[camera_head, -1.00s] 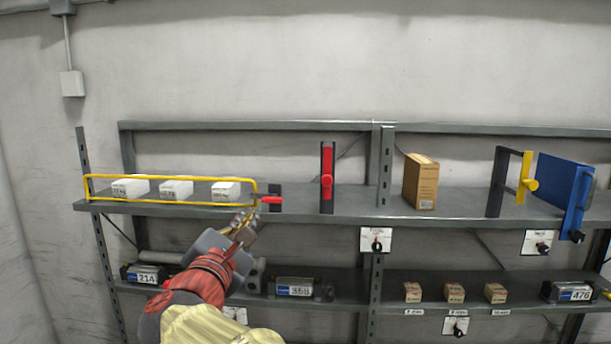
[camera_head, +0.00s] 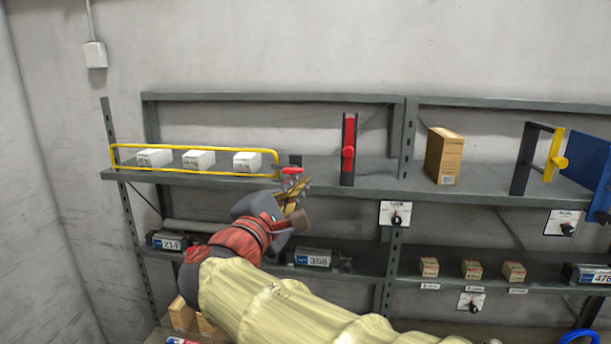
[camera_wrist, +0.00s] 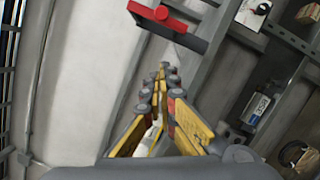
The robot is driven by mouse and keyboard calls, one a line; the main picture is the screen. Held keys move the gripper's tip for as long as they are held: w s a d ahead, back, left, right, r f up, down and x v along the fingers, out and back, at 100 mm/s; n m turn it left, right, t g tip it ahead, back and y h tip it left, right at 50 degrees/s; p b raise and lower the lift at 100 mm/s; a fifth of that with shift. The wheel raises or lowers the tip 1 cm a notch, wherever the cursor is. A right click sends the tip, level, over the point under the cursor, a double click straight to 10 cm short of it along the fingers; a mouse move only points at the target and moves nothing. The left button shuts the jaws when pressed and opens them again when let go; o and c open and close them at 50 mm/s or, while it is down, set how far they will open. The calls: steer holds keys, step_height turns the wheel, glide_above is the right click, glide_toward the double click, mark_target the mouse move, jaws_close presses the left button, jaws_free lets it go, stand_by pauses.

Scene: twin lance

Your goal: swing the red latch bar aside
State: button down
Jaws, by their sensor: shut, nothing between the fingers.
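The red latch bar (camera_head: 349,148) stands upright on a dark post on the upper shelf, with a round red knob at its middle. In the wrist view, a red bar with a knob (camera_wrist: 160,14) on a dark plate, seemingly the same one, shows at the top, beyond the fingertips and apart from them. My gripper (camera_head: 298,190) is at the upper shelf's front edge, left of and below the latch bar, close to a small red handle (camera_head: 292,170) at the yellow frame's right end. I cannot tell whether it touches that handle. The wrist view shows my fingers (camera_wrist: 163,72) together and empty.
A yellow wire frame (camera_head: 195,174) fronts several white boxes on the upper shelf (camera_head: 385,186). A cardboard box (camera_head: 444,156) stands right of the latch bar. Farther right are a yellow bar (camera_head: 556,155) and a blue panel (camera_head: 588,168). Shelf between latch bar and cardboard box is clear.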

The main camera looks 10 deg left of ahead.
mark_target(349, 147)
steer(key=w+d+r+p, duration=0.2)
steer(key=w+d+p, duration=0.2)
steer(key=w, duration=0.4)
steer(key=shift+d+r, duration=0.3)
steer(key=shift+d, duration=0.55)
steer(key=shift+s, duration=0.1)
steer(key=shift+f, duration=0.1)
steer(key=shift+d+n+b, duration=0.25)
steer(key=shift+n+b, duration=0.15)
steer(key=shift+b, duration=0.2)
